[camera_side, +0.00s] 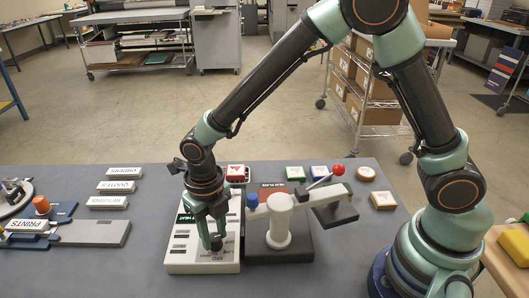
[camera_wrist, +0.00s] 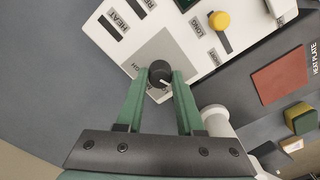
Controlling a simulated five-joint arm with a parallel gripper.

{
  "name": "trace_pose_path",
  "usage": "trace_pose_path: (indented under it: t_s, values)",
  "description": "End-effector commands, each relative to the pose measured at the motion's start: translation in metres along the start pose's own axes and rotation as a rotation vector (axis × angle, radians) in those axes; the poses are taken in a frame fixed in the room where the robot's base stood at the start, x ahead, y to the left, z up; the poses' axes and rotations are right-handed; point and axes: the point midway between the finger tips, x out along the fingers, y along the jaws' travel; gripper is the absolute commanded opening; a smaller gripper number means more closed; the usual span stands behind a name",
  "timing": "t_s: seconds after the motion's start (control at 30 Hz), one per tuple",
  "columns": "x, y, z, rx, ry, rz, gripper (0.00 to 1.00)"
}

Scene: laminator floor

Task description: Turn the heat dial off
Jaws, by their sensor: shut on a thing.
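The heat dial (camera_wrist: 160,74) is a small dark round knob with a white pointer mark. It sits on a grey square of the white control panel (camera_side: 183,262), which also shows in the wrist view (camera_wrist: 95,30). My gripper (camera_wrist: 161,76) has its two green fingers on either side of the dial, shut on it. In the side view my gripper (camera_side: 213,244) reaches down onto the panel's front part and mostly hides the dial.
A yellow slider knob (camera_wrist: 219,20) is on the panel. A white post (camera_side: 280,218) with a blue knob (camera_side: 252,201) stands close at right, by a red-ball lever (camera_side: 338,169) and the reddish heat plate (camera_wrist: 280,87). White label blocks (camera_side: 117,187) lie left; the table between is clear.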

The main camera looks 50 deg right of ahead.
Motion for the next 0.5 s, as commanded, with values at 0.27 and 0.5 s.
trace_pose_path:
  t_s: [0.27, 0.5]
  values:
    - [-0.0005, 0.0007, -0.0002, -0.002, 0.0, 0.0, 0.66]
    - [-0.0004, 0.0002, 0.0, 0.0, 0.0, 0.0, 0.66]
